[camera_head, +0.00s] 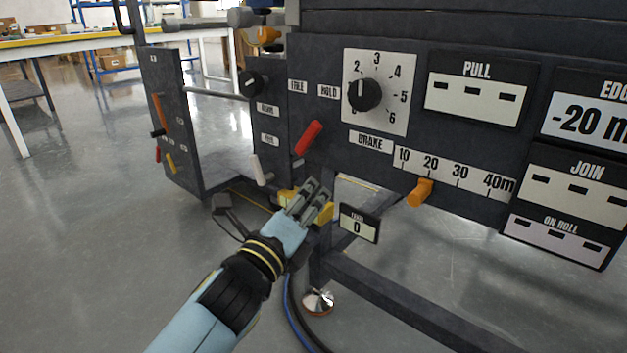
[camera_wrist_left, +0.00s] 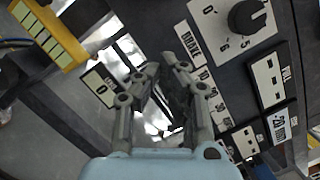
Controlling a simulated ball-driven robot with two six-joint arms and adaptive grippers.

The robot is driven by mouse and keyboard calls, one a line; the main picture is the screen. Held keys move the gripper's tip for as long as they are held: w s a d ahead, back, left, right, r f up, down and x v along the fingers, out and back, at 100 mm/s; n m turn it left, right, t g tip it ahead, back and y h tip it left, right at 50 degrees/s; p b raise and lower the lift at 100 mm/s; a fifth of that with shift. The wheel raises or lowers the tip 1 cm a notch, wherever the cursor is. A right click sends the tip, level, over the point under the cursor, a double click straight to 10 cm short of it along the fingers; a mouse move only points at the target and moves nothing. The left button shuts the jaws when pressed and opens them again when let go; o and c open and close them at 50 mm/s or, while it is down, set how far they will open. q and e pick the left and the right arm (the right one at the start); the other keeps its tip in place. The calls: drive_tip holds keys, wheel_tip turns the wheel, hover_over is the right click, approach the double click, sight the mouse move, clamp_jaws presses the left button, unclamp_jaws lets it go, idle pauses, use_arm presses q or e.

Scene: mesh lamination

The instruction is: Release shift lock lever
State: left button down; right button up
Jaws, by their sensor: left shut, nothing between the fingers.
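My left gripper (camera_head: 314,192) is in front of the machine's dark panel, below the red lever (camera_head: 308,138), with its fingers closed and nothing between them. Its fingers also show in the left wrist view (camera_wrist_left: 160,64). The red lever leans up and to the right below the FREE and HOLD labels. A white lever (camera_head: 258,170) hangs to the left of it. No label reads "shift lock", so I cannot tell which lever bears that name. The gripper appears apart from both levers. My right gripper is out of view.
A numbered dial (camera_head: 365,95) and an orange slider knob (camera_head: 420,192) are to the right. A yellow part (camera_head: 326,214) and a small "0" display (camera_head: 359,224) are near the gripper. A side panel (camera_head: 173,120) stands left. Open floor (camera_head: 90,220) lies farther left.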

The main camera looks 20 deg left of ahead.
sight(313, 136)
use_arm(q)
drive_tip(key=w, duration=0.3)
drive_tip(key=w+d, duration=0.1)
drive_tip(key=w, duration=0.2)
drive_tip(key=w+r, duration=0.1)
drive_tip(key=w, duration=0.1)
drive_tip(key=shift+w+d+r+b, duration=0.1)
drive_tip(key=shift+w+d+b, duration=0.05)
drive_tip(key=shift+w+b, duration=0.2)
drive_tip(key=shift+w+a+r+p, duration=0.2)
drive_tip(key=shift+a+r+p, duration=0.5)
drive_tip(key=shift+a+r, duration=0.35)
drive_tip(key=shift+w+a+r, duration=0.1)
drive_tip(key=shift+w+a, duration=0.1)
drive_tip(key=shift+a, duration=0.35)
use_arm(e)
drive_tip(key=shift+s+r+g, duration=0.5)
use_arm(q)
drive_tip(key=shift+r, duration=0.1)
drive_tip(key=shift+r+p, duration=0.1)
drive_tip(key=shift+p, duration=0.3)
drive_tip(key=shift+r+n, duration=0.1)
drive_tip(key=shift+n, duration=0.3)
drive_tip(key=shift+p, duration=0.4)
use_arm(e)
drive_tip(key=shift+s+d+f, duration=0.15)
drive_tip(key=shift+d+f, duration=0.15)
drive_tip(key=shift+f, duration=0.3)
